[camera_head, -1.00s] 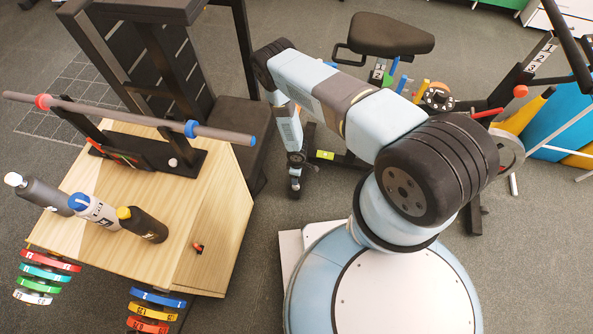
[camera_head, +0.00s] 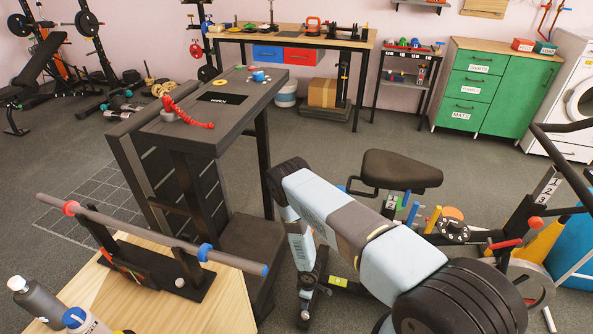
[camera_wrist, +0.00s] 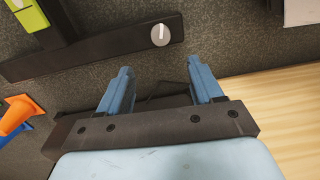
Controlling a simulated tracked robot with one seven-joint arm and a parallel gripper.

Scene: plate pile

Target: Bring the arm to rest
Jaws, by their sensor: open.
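My arm reaches from the lower right of the head view up to an elbow, then its forearm hangs down left of the exercise bike (camera_head: 402,170). My gripper (camera_wrist: 161,76) shows in the wrist view with its two blue fingers spread apart and nothing between them. It points down over the dark grey floor. In the head view the gripper end is low at the bottom edge and its fingers cannot be made out clearly.
A wooden box (camera_head: 222,268) with a barbell (camera_head: 150,232) on a black stand is left of my forearm. A dark desk (camera_head: 215,112) stands behind. A black bar (camera_wrist: 95,45) lies near my fingers. Open floor (camera_head: 335,148) lies beyond the bike.

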